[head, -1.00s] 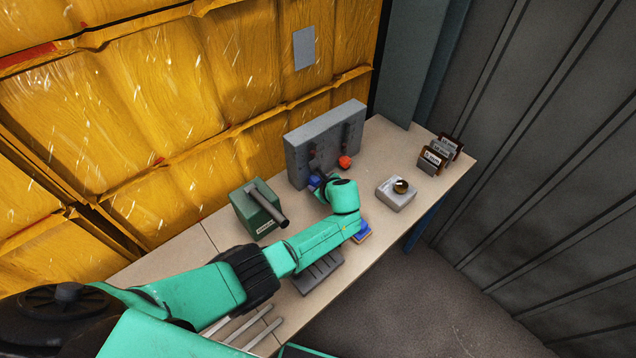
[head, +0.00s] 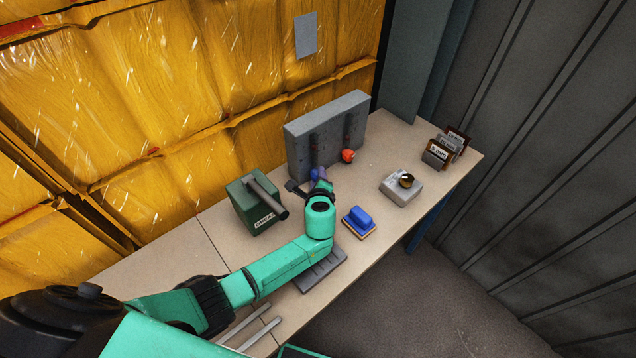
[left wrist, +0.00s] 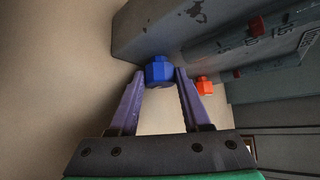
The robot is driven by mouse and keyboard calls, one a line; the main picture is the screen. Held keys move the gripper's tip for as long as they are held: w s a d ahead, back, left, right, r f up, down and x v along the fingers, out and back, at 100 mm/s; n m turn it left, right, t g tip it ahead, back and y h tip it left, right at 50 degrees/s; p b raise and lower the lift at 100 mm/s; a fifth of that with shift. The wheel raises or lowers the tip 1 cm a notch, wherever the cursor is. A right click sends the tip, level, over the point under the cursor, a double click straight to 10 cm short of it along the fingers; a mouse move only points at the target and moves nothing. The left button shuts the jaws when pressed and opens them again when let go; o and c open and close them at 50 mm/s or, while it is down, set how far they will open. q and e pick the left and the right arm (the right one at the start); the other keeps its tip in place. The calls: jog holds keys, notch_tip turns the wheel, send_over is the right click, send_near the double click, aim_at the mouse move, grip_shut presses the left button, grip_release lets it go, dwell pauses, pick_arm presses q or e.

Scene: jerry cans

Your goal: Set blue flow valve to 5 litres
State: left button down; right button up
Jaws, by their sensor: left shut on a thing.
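The blue flow valve knob (head: 316,174) sits low on the front of the grey valve panel (head: 298,152) on the bench. In the left wrist view the blue knob (left wrist: 159,71) is between the fingertips of my left gripper (left wrist: 159,76), which is shut on it. In the head view my left gripper (head: 318,182) reaches the panel, partly covering the knob. The red knob (head: 348,156) is to the right on the same panel; it also shows in the left wrist view (left wrist: 204,86). Scale numbers show beside the red slot; the blue scale's reading cannot be made out. My right gripper is not in view.
A grey ribbed plate (head: 322,271) lies nearer the front edge.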

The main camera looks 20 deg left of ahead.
pick_arm(q)
jog(key=shift+f, duration=0.1)
dwell(0.4)
jog(key=shift+c, duration=1.8)
grip_release()
jog(key=shift+s, duration=0.1)
